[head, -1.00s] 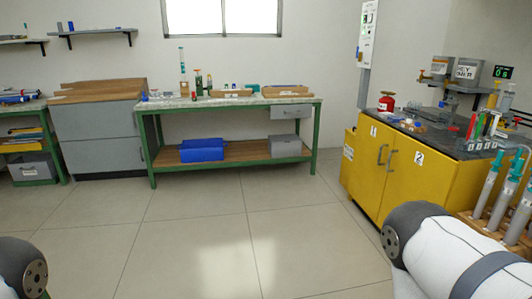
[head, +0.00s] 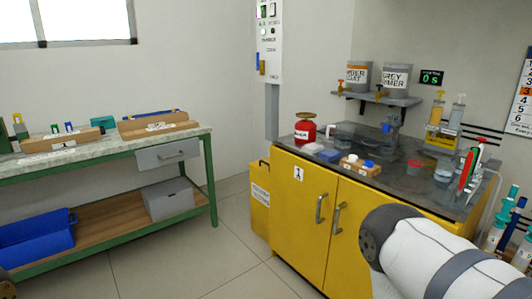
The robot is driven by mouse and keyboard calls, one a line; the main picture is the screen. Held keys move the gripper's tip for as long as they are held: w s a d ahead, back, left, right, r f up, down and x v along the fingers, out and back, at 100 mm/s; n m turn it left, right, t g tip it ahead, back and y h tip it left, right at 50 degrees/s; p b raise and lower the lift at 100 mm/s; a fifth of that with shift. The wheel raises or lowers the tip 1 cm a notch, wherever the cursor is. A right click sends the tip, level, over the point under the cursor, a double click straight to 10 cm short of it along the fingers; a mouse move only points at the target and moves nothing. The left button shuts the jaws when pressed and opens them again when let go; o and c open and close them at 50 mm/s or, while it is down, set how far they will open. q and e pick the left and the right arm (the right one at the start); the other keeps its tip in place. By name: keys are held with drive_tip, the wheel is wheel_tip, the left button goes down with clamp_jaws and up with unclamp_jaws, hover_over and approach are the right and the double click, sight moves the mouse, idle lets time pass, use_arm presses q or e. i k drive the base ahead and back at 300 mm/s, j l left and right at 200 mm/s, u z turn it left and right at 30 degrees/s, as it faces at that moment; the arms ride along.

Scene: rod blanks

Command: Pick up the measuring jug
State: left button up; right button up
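I cannot pick out the measuring jug for sure. A small clear vessel (head: 443,174) stands on the dark top of the yellow cabinet (head: 284,215), at the right; it is too small to tell if it is a jug. A link of my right arm covers the lower right, in front of the cabinet. Neither of my grippers is in view.
A red can (head: 305,133) and a small wooden block holder (head: 360,166) stand on the cabinet top. Two labelled tanks sit on a wall shelf (head: 378,97) above. A green-framed workbench (head: 97,155) stands at the left. Open floor (head: 180,262) lies between bench and cabinet.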

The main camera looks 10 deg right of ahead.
sight(344, 133)
drive_tip(key=i+j+z, duration=0.15)
drive_tip(key=i+z, duration=0.35)
drive_tip(key=i+j+z, duration=0.35)
drive_tip(key=i+z, duration=0.15)
drive_tip(key=i+j+z, duration=0.5)
drive_tip(key=i+j, duration=0.05)
